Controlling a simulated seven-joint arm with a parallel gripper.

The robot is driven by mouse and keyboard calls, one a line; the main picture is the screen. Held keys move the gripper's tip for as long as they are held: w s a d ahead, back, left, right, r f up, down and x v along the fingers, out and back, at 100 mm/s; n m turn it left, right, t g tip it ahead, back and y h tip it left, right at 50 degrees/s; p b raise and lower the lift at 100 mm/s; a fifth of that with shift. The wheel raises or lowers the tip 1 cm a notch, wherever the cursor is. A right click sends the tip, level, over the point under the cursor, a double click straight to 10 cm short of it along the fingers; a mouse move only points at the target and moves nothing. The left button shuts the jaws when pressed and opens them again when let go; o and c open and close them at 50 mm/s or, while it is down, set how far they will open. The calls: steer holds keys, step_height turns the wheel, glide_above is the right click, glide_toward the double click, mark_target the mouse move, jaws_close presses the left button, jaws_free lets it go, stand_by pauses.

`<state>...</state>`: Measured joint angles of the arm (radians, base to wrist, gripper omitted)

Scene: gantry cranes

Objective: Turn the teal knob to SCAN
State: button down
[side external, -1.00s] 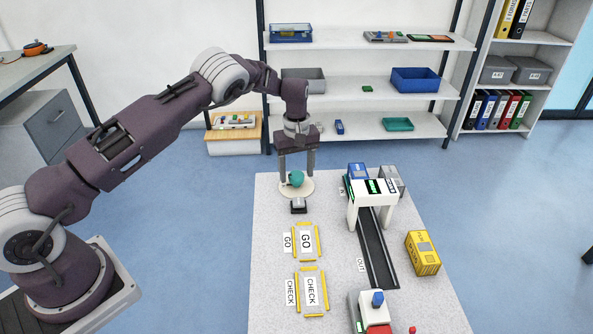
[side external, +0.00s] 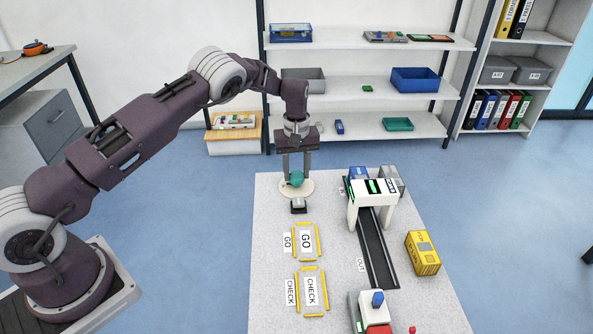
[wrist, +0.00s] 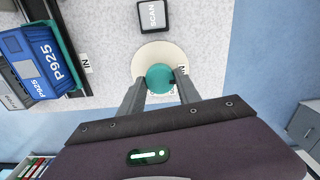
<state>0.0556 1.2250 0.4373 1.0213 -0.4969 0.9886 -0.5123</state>
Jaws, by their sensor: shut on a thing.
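The teal knob (side external: 297,178) stands on a round cream dial plate (side external: 285,190) at the far left of the table. It also shows in the wrist view (wrist: 160,77), with a dark mark on its lower right side. My gripper (side external: 295,176) is upright over the plate, its two fingers shut on the knob from both sides. In the wrist view a dark block labelled SCAN (wrist: 152,17) lies just off the plate's edge. Other lettering on the plate is partly hidden by the fingers.
A white scanner gantry (side external: 372,200) spans a dark conveyor (side external: 376,250) to the right, with a blue container (side external: 357,170) behind it. A yellow container (side external: 422,253) stands further right. GO (side external: 306,241) and CHECK (side external: 311,291) pads lie in front.

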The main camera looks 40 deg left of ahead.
mark_target(297, 174)
steer(key=m, duration=0.5)
steer(key=shift+m, duration=2.5)
steer(key=c, duration=0.9)
jaws_free()
steer(key=shift+o, duration=0.2)
step_height(297, 174, up, 7)
steer(key=shift+r, duration=0.1)
